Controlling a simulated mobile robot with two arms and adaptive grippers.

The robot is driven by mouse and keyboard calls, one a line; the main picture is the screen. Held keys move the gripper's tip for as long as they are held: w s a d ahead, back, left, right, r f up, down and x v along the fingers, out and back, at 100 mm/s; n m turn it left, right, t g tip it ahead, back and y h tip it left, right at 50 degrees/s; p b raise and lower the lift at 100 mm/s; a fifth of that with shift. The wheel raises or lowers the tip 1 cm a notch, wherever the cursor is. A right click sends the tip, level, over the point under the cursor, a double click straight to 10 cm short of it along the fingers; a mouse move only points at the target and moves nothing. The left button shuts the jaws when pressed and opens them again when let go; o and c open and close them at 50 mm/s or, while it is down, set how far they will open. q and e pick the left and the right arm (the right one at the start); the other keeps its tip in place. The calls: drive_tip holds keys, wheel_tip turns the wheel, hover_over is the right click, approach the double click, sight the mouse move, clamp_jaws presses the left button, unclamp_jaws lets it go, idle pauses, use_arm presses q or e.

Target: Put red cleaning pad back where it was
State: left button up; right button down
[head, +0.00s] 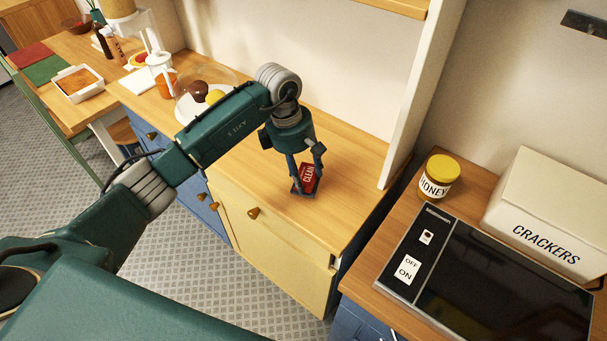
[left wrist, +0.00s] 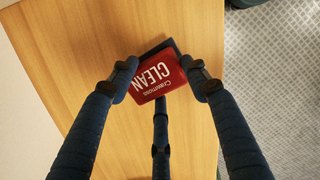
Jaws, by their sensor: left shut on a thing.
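The red cleaning pad (head: 308,177) has white "CLEAN" lettering and a dark edge. It is near the front right part of the wooden counter (head: 345,151). My left gripper (head: 305,172) points down from above and is shut on the pad. In the left wrist view, the pad (left wrist: 158,76) sits between the fingertips of my left gripper (left wrist: 163,80), tilted in the picture, with the wood behind it. I cannot tell whether the pad touches the counter. My right gripper is not in view.
A cooktop (head: 480,285) with an on/off panel, a honey jar (head: 436,180) and a crackers box (head: 550,215) stand on the right counter. A white upright panel (head: 418,95) rises between the counters. The counter right of the pad is clear.

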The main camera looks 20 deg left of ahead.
use_arm(q)
drive_tip(key=shift+f, duration=0.95)
drive_tip(key=o, duration=1.2)
drive_tip(key=shift+f, duration=0.1)
drive_tip(key=o, duration=0.4)
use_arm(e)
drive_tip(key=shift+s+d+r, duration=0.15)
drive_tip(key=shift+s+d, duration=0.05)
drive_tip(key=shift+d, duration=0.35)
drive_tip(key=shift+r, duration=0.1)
use_arm(q)
drive_tip(key=r+b, duration=0.1)
drive_tip(key=r, duration=0.3)
drive_tip(key=a+r, duration=0.1)
drive_tip(key=r, duration=0.3)
drive_tip(key=s+a+r+b, duration=0.1)
drive_tip(key=r, duration=0.3)
drive_tip(key=shift+b, duration=0.35)
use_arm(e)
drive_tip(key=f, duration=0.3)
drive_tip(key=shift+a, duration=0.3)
use_arm(q)
drive_tip(key=shift+w, duration=0.1)
